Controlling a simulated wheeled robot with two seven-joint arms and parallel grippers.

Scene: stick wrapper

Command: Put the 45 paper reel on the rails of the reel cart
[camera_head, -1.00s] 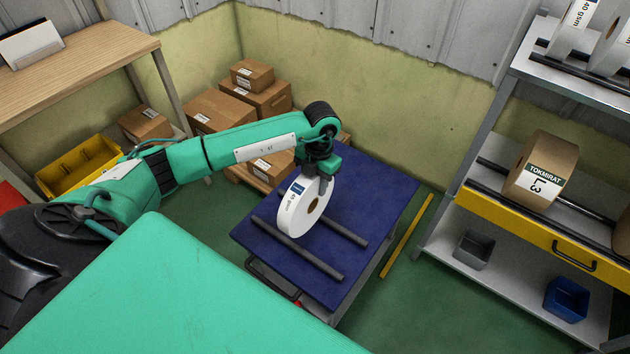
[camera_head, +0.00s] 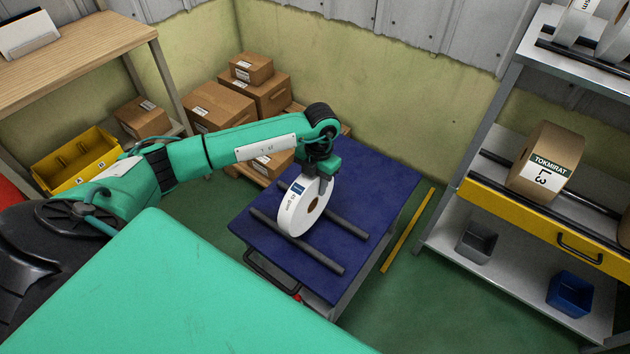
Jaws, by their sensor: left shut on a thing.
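The white paper reel (camera_head: 295,215) stands upright at the rails of the reel cart, with a blue label and a brown core; the small print is too small to read surely. My left gripper (camera_head: 322,184) is shut on the reel's upper rim from above. The reel cart (camera_head: 376,190) has a blue top with two dark parallel rails, a front rail (camera_head: 318,262) and a back rail (camera_head: 345,224). The reel's lower edge is between the rails; I cannot tell whether it touches both. My right gripper is out of view.
A shelf rack (camera_head: 480,222) at right holds a brown roll (camera_head: 545,160) and white reels above. Cardboard boxes (camera_head: 262,92) stand behind the cart. A yellow floor strip (camera_head: 408,230) runs along its right side. A wooden table (camera_head: 80,60) is at far left.

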